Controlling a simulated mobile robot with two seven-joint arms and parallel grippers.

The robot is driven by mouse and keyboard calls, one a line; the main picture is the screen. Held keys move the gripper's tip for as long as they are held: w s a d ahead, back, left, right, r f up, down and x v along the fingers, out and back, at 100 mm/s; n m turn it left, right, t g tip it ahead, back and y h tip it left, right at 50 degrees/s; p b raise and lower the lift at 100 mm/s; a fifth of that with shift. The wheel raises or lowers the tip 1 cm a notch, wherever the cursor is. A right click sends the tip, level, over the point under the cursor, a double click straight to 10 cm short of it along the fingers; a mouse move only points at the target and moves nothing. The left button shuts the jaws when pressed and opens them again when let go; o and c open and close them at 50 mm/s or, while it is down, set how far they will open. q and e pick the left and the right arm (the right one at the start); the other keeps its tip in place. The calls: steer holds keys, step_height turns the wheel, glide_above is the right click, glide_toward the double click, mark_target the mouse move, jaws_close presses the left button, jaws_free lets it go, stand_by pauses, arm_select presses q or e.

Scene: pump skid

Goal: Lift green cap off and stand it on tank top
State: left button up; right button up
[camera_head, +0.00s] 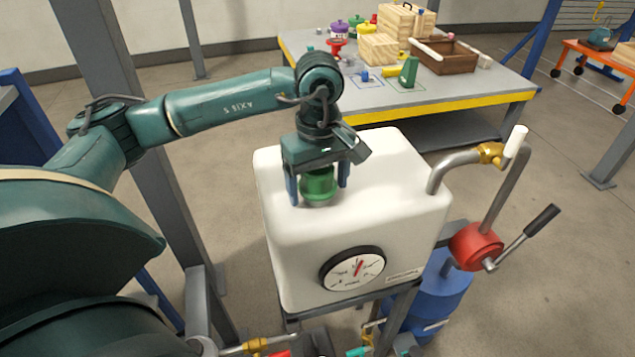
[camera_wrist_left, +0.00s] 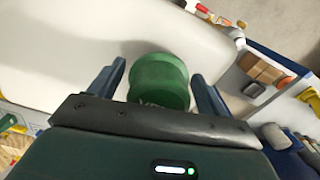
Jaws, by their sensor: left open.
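The green cap (camera_head: 319,185) is on the top of the white tank (camera_head: 405,190), toward its left side. My left gripper (camera_head: 318,190) is over the cap with its fingers pointing down, one on each side of it. In the left wrist view the cap (camera_wrist_left: 158,82) lies between the two blue fingers of my open left gripper (camera_wrist_left: 160,85). A gap shows between the cap and each finger. The base of the cap is partly hidden, so I cannot tell how it sits on the tank. My right gripper is not in view.
A gauge (camera_head: 352,268) is on the tank's front. A bent pipe with a brass valve (camera_head: 490,153) rises at the tank's right, above a red pump (camera_head: 475,245) with a lever. The tank top right of the cap is clear. A cluttered workbench (camera_head: 450,95) stands behind.

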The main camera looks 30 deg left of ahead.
arm_select(q)
steer(key=shift+c, duration=0.3)
steer(key=c, duration=0.9)
step_height(320, 180, up, 10)
steer(key=shift+r+b, duration=0.1)
steer(key=shift+b, duration=0.35)
